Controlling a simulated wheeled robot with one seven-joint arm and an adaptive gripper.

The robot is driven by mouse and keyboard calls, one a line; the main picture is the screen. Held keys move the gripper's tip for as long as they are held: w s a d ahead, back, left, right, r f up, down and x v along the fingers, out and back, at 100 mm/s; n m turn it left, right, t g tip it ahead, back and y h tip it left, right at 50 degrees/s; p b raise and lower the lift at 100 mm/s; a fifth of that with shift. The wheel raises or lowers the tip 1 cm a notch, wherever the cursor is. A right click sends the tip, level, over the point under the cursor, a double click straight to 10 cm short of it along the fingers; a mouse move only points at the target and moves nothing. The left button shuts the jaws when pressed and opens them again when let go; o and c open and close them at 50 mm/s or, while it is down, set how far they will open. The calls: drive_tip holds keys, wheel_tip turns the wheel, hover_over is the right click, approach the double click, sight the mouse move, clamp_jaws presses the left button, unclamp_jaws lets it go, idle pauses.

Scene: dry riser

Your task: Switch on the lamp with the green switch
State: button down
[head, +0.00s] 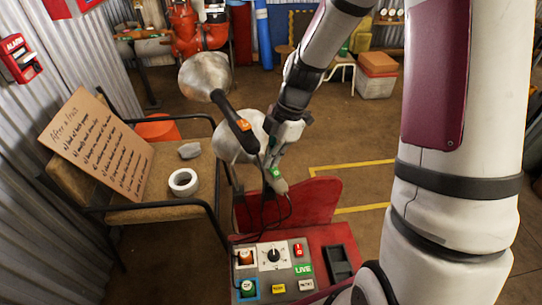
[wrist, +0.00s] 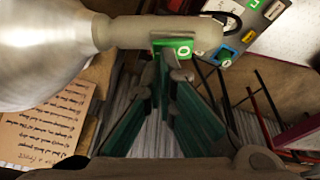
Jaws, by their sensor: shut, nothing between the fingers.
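The lamp with the green switch has a metal reflector (wrist: 40,52) and a pale handle (wrist: 205,34) lying across the top of the wrist view. Its green switch (wrist: 172,48), marked with a white O, faces my gripper. In the head view the green switch (head: 275,172) shows just below my gripper (head: 271,160). My gripper (wrist: 170,66) is shut and empty, its fingertips at the lower edge of the switch; I cannot tell whether they touch it. A second lamp, with a black handle and an orange switch (head: 243,125), is beside it to the left. No light shows in either reflector.
A control panel (head: 272,268) with a knob, buttons and a LIVE label sits on a red cart (head: 322,236). A chair (head: 170,214) at left holds a handwritten cardboard sign (head: 98,145), a white tape roll (head: 184,182) and a grey lump (head: 189,150). Cables hang near the lamps.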

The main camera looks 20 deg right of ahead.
drive_tip(key=shift+w+a+f+g+p, duration=0.1)
drive_tip(key=shift+w+f+g+p, duration=0.25)
drive_tip(key=shift+g+p, duration=0.2)
drive_tip(key=shift+s, duration=0.15)
drive_tip(key=shift+s+d+r, duration=0.1)
drive_tip(key=shift+s+d, duration=0.1)
drive_tip(key=shift+s, duration=0.55)
drive_tip(key=shift+r, duration=0.1)
